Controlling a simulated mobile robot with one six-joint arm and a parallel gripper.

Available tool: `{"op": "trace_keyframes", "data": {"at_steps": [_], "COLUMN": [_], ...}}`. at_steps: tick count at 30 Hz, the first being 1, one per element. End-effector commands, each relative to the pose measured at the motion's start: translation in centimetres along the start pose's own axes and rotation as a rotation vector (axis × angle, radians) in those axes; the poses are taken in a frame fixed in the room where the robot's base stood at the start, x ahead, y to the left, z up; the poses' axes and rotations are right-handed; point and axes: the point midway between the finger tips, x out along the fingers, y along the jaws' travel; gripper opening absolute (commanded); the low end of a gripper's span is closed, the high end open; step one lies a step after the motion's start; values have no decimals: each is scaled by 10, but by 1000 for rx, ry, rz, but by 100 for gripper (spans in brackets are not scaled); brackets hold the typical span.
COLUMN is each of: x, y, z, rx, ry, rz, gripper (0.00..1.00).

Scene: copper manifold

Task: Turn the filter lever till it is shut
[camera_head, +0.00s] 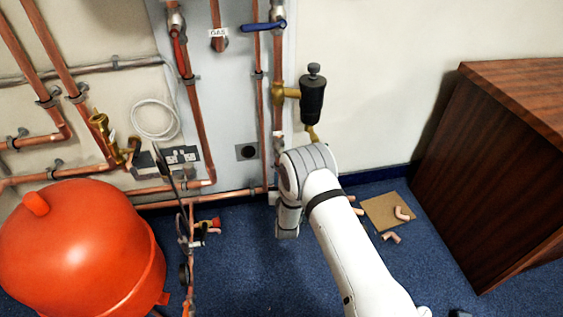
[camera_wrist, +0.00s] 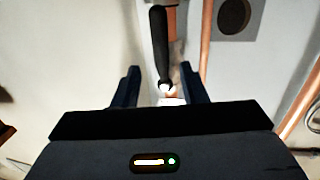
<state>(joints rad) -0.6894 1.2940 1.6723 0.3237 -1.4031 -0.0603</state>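A black filter (camera_head: 312,98) with a dark knob on top is fixed to the vertical copper pipe, with a brass fitting (camera_head: 312,133) below it. In the wrist view a dark bar (camera_wrist: 159,45) hangs in front of a copper pipe and ends in a small bright tip; it looks like the filter lever, but I cannot be sure. My gripper (camera_wrist: 160,75) is open, with one finger on each side of the bar's lower end. Neither finger visibly touches it. In the head view my arm hides the fingers and the pipe behind them.
A blue lever (camera_head: 263,27) and a red lever (camera_head: 180,56) sit higher on the pipes. An orange-red tank (camera_head: 75,255) stands at left, a wooden cabinet (camera_head: 500,150) at right. Copper elbows lie by a cardboard sheet (camera_head: 380,212) on the blue floor.

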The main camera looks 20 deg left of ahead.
Motion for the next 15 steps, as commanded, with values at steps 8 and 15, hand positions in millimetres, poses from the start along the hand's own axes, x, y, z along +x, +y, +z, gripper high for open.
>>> {"op": "trace_keyframes", "data": {"at_steps": [8, 15], "x": [41, 68], "y": [-4, -5], "z": [3, 1], "rx": [2, 0], "ry": [6, 4], "rz": [-5, -7], "gripper": [39, 39]}}
